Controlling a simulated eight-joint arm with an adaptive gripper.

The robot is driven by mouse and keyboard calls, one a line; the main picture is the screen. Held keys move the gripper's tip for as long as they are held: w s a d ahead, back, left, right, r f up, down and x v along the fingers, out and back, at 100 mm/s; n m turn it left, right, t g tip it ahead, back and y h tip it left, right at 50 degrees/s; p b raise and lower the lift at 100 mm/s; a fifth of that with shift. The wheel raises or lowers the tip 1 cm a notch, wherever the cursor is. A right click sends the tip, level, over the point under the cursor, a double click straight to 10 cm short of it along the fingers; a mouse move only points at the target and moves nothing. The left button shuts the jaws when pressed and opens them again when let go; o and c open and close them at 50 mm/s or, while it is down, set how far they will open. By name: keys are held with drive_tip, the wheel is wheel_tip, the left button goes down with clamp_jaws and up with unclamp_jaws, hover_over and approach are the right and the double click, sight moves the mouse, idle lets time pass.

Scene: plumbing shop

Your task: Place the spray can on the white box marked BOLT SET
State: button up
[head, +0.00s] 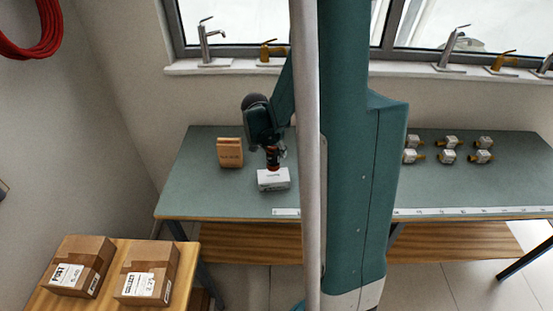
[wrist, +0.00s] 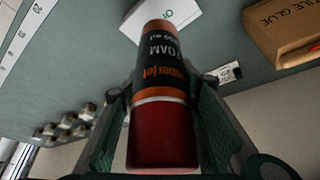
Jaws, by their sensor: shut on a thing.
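The spray can (wrist: 160,85) is dark with orange bands and a red near end, and its label shows the word FOAM. My gripper (head: 273,146) is shut on the can, with a finger on each side in the wrist view. In the head view the can (head: 272,160) points down at the white box (head: 273,180) on the bench. The white box also shows past the can's far end in the wrist view (wrist: 180,14). Its marking is too small to read. I cannot tell whether can and box touch.
A brown box marked TILE GLUE (wrist: 280,28) stands on the green bench (head: 200,193), left of the white box in the head view (head: 230,153). Several valves (head: 448,150) sit at the right. Two cartons (head: 148,273) stand on a lower table. Taps line the windowsill (head: 225,64).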

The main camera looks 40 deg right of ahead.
sight(277, 158)
drive_tip(key=shift+f, duration=0.25)
drive_tip(key=shift+f, duration=2)
drive_tip(key=shift+f, duration=0.15)
drive_tip(key=o, duration=1)
drive_tip(key=shift+v, duration=6.15)
